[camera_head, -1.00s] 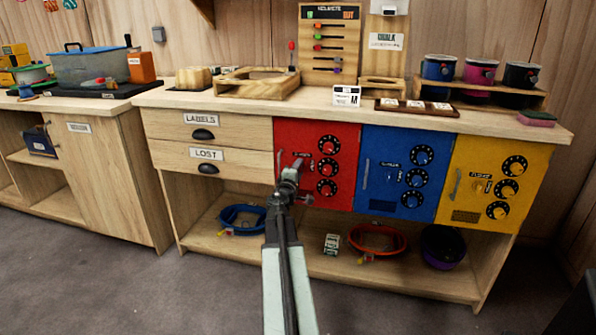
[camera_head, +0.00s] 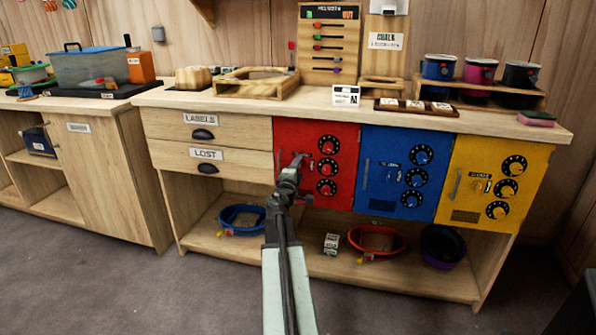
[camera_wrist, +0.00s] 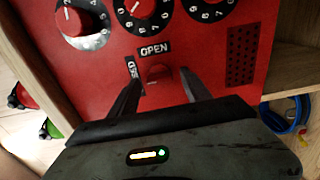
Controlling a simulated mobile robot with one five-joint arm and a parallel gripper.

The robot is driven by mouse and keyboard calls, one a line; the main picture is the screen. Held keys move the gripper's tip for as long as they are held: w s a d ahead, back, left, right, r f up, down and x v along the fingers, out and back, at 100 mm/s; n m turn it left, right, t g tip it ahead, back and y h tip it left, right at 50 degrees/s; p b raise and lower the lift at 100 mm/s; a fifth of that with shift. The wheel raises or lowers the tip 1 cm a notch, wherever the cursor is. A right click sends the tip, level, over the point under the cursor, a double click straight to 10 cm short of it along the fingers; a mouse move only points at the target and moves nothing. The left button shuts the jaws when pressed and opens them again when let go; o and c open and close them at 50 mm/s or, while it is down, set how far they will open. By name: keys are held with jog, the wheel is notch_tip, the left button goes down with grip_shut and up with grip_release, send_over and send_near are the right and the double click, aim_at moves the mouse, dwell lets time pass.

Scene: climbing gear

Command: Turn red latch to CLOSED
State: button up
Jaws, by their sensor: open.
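The red door (camera_head: 345,150) is in the middle of the bench front, with several black dials in a column. In the wrist view the small red latch (camera_wrist: 158,74) sits below the OPEN label (camera_wrist: 154,49) and right of a sideways CLOSED label (camera_wrist: 133,67). Which label the latch points to is too small to tell. My gripper (camera_wrist: 161,84) is open, with one dark finger on each side of the latch; contact cannot be made out. In the head view my gripper (camera_head: 298,170) is at the door's left part and hides the latch.
The blue door (camera_head: 375,195) and yellow door (camera_head: 470,205) stand to the right. Two drawers (camera_head: 205,145) are to the left. Helmet-like rings, a small box (camera_head: 331,244) and a purple bowl (camera_head: 442,245) lie on the shelf below. The dials (camera_wrist: 141,8) are close above the latch.

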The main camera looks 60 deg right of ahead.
jog(key=v, duration=0.7)
jog(key=shift+a, duration=0.35)
